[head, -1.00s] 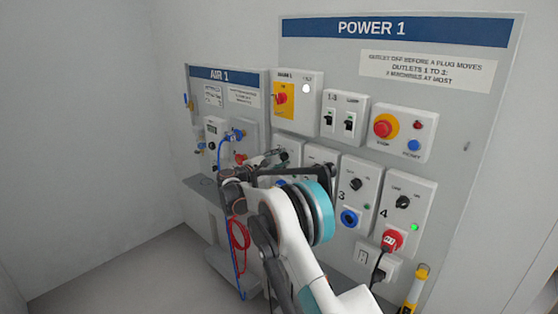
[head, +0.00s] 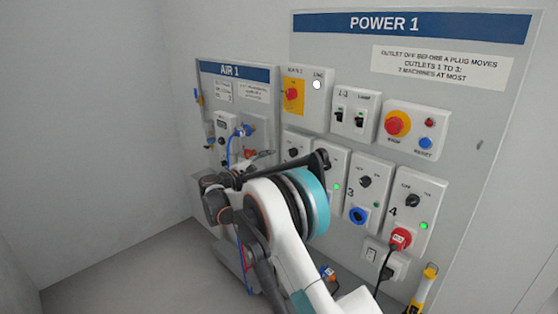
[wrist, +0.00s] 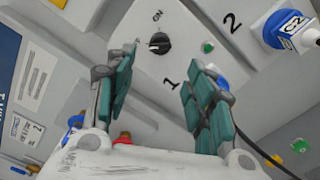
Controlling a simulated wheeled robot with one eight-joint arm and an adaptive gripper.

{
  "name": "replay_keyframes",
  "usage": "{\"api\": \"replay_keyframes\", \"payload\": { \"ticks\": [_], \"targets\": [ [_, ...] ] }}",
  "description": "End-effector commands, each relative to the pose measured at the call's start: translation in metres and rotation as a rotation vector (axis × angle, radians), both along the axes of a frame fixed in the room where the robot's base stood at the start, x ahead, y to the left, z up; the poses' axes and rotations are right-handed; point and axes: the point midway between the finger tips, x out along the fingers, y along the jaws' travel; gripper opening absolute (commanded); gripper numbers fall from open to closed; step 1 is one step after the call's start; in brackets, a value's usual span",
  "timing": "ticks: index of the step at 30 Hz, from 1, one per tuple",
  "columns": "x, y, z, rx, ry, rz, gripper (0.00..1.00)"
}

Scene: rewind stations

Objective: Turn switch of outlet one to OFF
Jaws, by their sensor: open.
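In the wrist view, the outlet one switch (wrist: 159,43) is a round black knob with a white mark on its left side. The ON label is above it and the printed 1 below. A green lamp (wrist: 208,47) is to its right. My gripper (wrist: 160,65) is open and empty, its teal-padded fingers apart on either side of the knob's position in the picture. No contact shows. In the head view, the outlet one box (head: 296,147) is partly hidden by my arm. I cannot clearly pick out my gripper there.
In the head view, a red plug (head: 400,239) is in outlet four. The emergency stop (head: 397,123) is above. The AIR 1 panel (head: 236,72), with blue hose, is left.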

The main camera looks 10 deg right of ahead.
Motion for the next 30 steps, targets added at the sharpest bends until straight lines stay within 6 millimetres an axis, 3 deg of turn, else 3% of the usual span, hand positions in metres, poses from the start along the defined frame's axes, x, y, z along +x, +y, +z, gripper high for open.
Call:
{"api": "replay_keyframes", "payload": {
  "ticks": [6,18,23,30],
  "targets": [
    [-0.011,0.015,0.0,0.0,0.0,0.0,0.49],
    [-0.013,0.015,0.002,0.005,0.001,0.0,0.49],
    [-0.021,-0.002,0.018,0.07,0.009,-0.003,0.49],
    [-0.06,-0.045,0.056,0.285,0.021,-0.013,0.49]
  ]
}}
